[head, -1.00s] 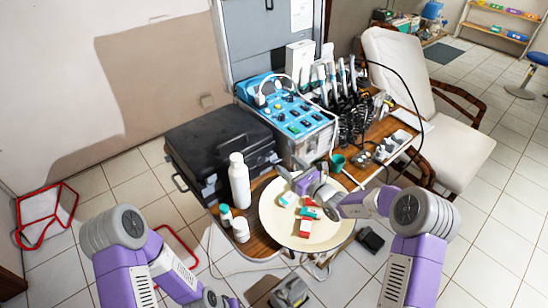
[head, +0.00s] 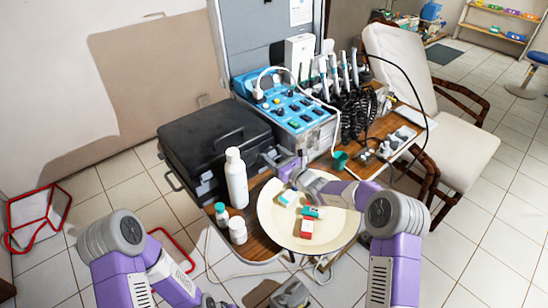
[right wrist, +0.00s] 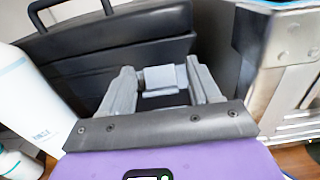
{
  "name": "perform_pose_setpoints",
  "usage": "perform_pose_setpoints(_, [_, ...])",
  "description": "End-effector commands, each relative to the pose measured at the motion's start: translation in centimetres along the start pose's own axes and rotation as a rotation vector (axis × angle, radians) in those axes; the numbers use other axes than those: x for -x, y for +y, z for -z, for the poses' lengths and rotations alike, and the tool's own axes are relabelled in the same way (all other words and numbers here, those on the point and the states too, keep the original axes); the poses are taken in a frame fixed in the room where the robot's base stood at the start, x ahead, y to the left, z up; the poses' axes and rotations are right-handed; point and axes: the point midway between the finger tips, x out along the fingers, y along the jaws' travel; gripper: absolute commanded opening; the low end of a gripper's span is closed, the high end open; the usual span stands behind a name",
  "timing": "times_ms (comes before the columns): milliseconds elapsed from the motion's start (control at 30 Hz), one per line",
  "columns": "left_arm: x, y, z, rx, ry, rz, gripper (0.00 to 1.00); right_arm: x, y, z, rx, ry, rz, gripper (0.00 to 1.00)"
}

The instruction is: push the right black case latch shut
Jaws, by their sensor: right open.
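The black case (head: 212,140) lies closed on the left side of the wooden table. It also fills the upper left of the right wrist view (right wrist: 120,45). A light grey latch (right wrist: 160,78) shows on the case front in the right wrist view, framed between my right fingers. My right gripper (head: 275,157) is open at the case's right front corner, and its fingers (right wrist: 162,88) point toward the latch. I cannot tell whether they touch it or how far the latch stands out. In the head view the gripper largely hides this latch.
A white bottle (head: 236,178) stands close to the case front, left of my right gripper. A metal-sided control unit (head: 295,112) stands right of the case. A round cream tray (head: 335,228) with small boxes sits below my right forearm. Small white bottles stand nearby.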

Motion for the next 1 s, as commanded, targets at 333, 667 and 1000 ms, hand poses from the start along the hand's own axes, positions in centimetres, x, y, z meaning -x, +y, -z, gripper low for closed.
perform_pose_setpoints(333, [-0.02,-0.01,0.01,0.000,0.000,0.000,0.49,-0.15,0.00,0.00,0.000,0.001,0.000,0.51])
perform_pose_setpoints(667, [-0.02,-0.01,0.01,0.000,0.000,0.000,0.49,-0.13,0.00,0.01,0.000,0.001,0.000,0.00])
perform_pose_setpoints(1000, [0.58,0.22,-0.03,0.000,0.000,0.000,0.49,-0.14,-0.01,-0.23,0.001,0.021,0.000,0.00])
